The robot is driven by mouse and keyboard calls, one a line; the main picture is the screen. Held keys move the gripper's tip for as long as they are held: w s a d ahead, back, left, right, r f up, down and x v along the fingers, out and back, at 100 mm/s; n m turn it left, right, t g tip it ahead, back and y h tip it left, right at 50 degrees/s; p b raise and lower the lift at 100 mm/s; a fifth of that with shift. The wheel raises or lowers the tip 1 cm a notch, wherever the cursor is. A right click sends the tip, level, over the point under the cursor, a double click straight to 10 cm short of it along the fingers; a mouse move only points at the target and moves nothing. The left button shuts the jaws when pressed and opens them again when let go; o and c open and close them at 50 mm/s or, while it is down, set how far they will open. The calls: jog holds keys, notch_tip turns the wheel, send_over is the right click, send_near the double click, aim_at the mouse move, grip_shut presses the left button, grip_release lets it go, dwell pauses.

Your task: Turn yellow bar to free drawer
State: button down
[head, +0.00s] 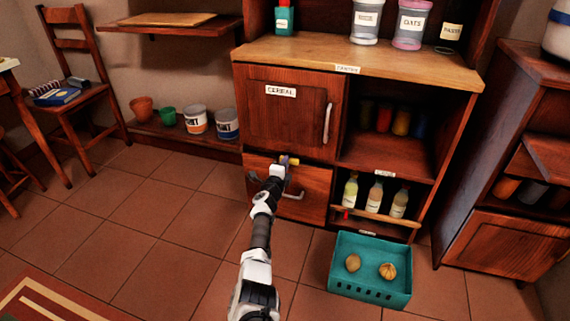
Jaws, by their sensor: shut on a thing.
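The yellow bar (291,161) is a short piece near the top edge of the lower left drawer (311,184) of the dark wood cabinet. Only its right end shows clearly; my gripper covers the rest. My gripper (282,163) is at the drawer's top edge, shut on the yellow bar. The drawer front looks closed, and its pale handle (293,196) shows just below and right of my gripper. The bar's exact tilt is hard to tell at this size.
The cereal door (288,112) above is closed. Right of the drawer, several bottles (374,197) stand behind a wooden rail. A teal crate (370,288) with two round items sits on the floor at right. Tiled floor (190,215) at left is clear.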

jog(key=shift+r, duration=0.1)
dwell(0.4)
jog(key=c, duration=1.4)
grip_release()
jog(key=shift+o, duration=0.2)
jog(key=p+v, duration=1.3)
jog(key=shift+s, duration=0.35)
jog(key=shift+a, duration=0.1)
